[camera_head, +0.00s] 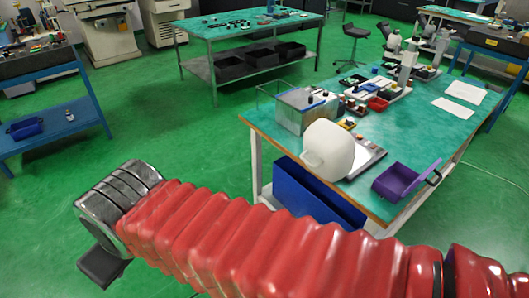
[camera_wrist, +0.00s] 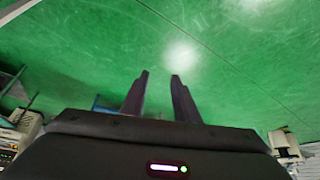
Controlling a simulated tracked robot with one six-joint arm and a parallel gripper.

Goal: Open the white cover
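The white cover (camera_head: 328,149) is a rounded, boxy piece on the near left part of a green-topped table (camera_head: 420,122). It sits over a flat light base (camera_head: 370,160) beside a clear box. My gripper (camera_wrist: 159,78) shows in the wrist view with its two dark fingers apart and nothing between them, over green floor. In the head view my red, ribbed arm crosses the bottom, and its dark end (camera_head: 103,262) is at the lower left, well apart from the cover. The fingers are not clear there.
On the same table are a clear box (camera_head: 300,110), a purple tray (camera_head: 402,182) and white sheets (camera_head: 465,91). A blue bin (camera_head: 315,192) stands beneath. A blue bench (camera_head: 45,140) is at the left and another green table (camera_head: 250,24) behind. Green floor between is free.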

